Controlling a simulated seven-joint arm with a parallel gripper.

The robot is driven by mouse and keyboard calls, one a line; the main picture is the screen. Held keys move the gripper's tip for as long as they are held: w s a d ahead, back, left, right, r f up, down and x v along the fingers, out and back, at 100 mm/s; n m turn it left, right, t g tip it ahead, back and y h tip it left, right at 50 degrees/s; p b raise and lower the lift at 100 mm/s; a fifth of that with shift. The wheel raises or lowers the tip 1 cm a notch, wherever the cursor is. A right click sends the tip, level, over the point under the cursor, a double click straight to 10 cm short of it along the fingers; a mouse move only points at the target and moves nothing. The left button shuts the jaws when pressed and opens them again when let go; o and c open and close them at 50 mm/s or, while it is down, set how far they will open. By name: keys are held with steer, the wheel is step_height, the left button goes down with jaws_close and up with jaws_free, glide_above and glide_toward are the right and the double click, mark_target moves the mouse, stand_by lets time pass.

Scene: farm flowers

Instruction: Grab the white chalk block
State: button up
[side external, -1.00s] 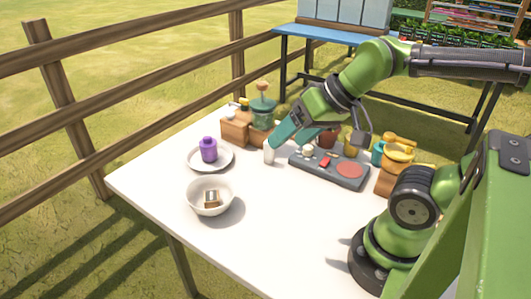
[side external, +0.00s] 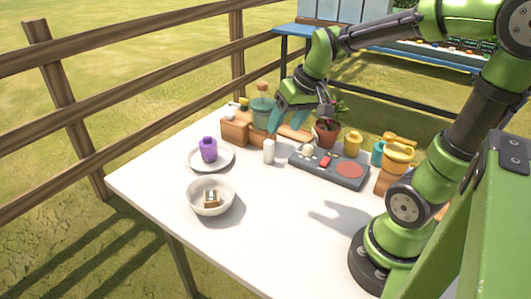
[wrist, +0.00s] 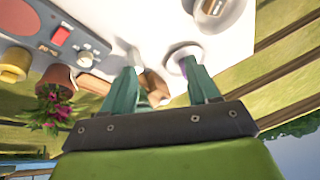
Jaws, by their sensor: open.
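A small white upright block (side external: 269,151), which looks like the chalk block, stands on the white table (side external: 262,232) left of the grey control panel (side external: 330,166). My gripper (side external: 286,129) is above and behind it in the side view, with teal fingers spread and nothing seen between them. In the wrist view my gripper (wrist: 160,66) also shows its fingers wide apart. A pale blurred shape near the left fingertip there may be the block, but I cannot tell for sure.
A bowl (side external: 210,201) holding a small item is in front. The table's front is clear.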

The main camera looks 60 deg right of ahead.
mark_target(268, 150)
steer(key=w+d+f+n+g, duration=0.1)
steer(key=w+d+f+n, duration=0.2)
steer(key=w+d+n, duration=0.55)
steer(key=f, duration=0.3)
steer(key=w+f+m, duration=0.1)
steer(key=f, duration=0.3)
steer(key=f+m, duration=0.1)
steer(key=f, duration=0.3)
steer(key=shift+w+d, duration=0.3)
steer(key=shift+d, duration=0.05)
steer(key=x, duration=0.5)
steer(key=shift+w+d+f, duration=0.1)
steer(key=shift+d+f, duration=0.15)
steer(key=shift+d, duration=0.15)
steer(key=c, duration=1.1)
steer(key=shift+r, duration=0.1)
